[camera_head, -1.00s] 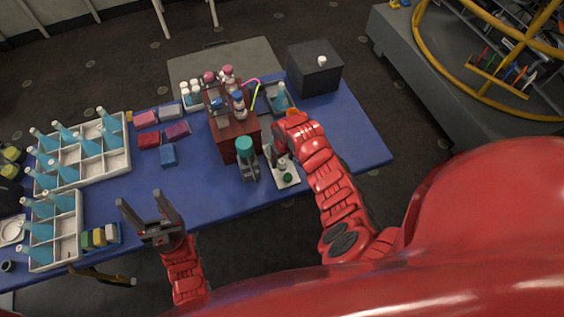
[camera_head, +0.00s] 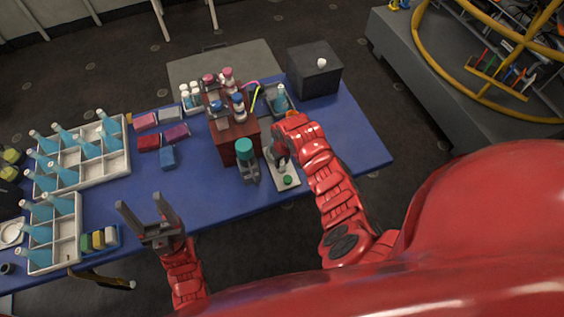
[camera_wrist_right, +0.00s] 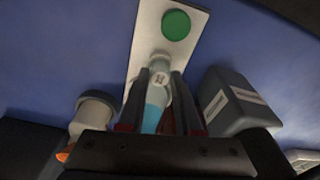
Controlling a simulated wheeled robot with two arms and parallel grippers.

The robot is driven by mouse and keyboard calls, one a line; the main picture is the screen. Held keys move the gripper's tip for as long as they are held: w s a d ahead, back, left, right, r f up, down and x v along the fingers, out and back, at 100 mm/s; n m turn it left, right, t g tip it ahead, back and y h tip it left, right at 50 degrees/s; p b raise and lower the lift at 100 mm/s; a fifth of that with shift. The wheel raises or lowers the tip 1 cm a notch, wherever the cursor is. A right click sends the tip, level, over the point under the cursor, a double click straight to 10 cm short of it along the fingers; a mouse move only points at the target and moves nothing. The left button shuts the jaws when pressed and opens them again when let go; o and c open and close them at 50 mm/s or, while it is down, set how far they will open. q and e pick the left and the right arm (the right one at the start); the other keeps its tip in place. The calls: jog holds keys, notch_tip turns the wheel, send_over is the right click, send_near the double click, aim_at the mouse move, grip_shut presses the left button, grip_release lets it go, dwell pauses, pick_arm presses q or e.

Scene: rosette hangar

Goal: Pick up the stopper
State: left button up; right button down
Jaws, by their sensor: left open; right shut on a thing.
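My right gripper (camera_wrist_right: 161,88) is shut on a pale bottle with light-blue contents (camera_wrist_right: 155,116). The bottle stands between the fingers, over a white tray (camera_wrist_right: 193,43). A small dark mark shows on its pale end (camera_wrist_right: 159,77). I cannot tell whether a separate stopper sits on this bottle. A round green piece (camera_wrist_right: 176,25) lies on the tray, apart from the fingers. The head view shows it too (camera_head: 287,180); whether it is the stopper is unclear. In that view my right arm hides most of the fingers. My left gripper (camera_head: 148,207) is open and empty over the table's front edge.
A grey holder with a teal-topped piece (camera_head: 244,148) stands beside the tray. A dark red box (camera_head: 237,143) with several bottles is behind it. White racks (camera_head: 122,160) of blue bottles fill the left. The blue table's right end (camera_head: 355,140) is clear.

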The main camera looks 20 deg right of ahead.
jog(key=shift+r+b, duration=0.3)
jog(key=shift+r, duration=0.15)
jog(key=shift+r+b, duration=0.65)
jog(key=shift+r, duration=0.25)
jog(key=s, duration=0.2)
jog(key=s+a+b, duration=0.1)
jog(key=s, duration=0.2)
jog(key=s+r+b, duration=0.1)
jog(key=s, duration=0.1)
jog(key=shift+s+a, duration=0.2)
jog(key=shift+a, duration=0.15)
jog(key=s+a+r+p, duration=0.1)
jog(key=s+a+p, duration=0.1)
jog(key=s, duration=0.5)
jog(key=shift+w+d+r+m+h+p, duration=0.1)
jog(key=shift+w+d+r+m+p, duration=0.75)
jog(key=shift+w, duration=2.7)
jog(key=shift+w+d+r+m+h+p, duration=0.1)
jog(key=shift+w+d+r+m+p, duration=0.3)
jog(key=shift+w+r, duration=2.05)
jog(key=shift+w+d+r+m+h+p, duration=0.1)
jog(key=shift+w+d+m+p, duration=0.5)
jog(key=shift+w, duration=4)
jog(key=shift+a+f+b, duration=0.15)
jog(key=shift+f+b, duration=0.2)
jog(key=shift+b, duration=0.1)
jog(key=shift+f+b, duration=0.45)
jog(key=shift+f, duration=0.25)
